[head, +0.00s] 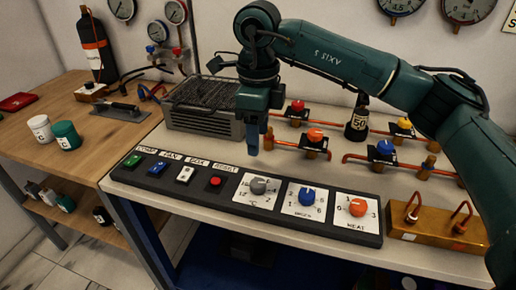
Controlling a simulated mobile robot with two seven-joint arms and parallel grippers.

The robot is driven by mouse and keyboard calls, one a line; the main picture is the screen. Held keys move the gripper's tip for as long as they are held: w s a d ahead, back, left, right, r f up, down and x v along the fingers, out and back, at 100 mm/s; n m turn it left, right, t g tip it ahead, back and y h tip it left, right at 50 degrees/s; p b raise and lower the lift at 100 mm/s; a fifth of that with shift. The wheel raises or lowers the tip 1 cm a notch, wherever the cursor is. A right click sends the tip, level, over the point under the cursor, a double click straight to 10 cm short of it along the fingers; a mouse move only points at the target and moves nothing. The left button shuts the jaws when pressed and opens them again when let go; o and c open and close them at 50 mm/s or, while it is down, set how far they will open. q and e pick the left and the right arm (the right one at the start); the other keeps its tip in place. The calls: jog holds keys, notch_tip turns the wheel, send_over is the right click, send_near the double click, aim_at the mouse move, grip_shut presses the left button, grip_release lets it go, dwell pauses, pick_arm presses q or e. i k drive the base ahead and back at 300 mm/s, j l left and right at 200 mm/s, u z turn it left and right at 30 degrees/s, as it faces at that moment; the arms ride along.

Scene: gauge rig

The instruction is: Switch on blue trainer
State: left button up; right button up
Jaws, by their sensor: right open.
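A dark control panel (330,228) lies along the front of a white-topped rig bench. From left to right it has a green switch (132,160), a blue switch (158,168), a white switch (185,174) and a red button (215,181). Further right are a grey knob (259,185), a blue knob (306,196) and an orange knob (357,207). I cannot tell the switches' positions. My right gripper (258,146) is open and empty, pointing down behind the panel, apart from the switches. My left gripper is not in view. No thing labelled as the blue trainer is legible.
A finned metal unit (203,105) stands left of my right gripper. Copper pipes with red (297,106), orange (315,135) and blue (385,147) valve handles lie to its right. A brass block (435,232) sits at the front right. A wooden table (40,157) adjoins at left.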

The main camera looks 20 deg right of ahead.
aim_at(157, 169)
jog(key=k, duration=1)
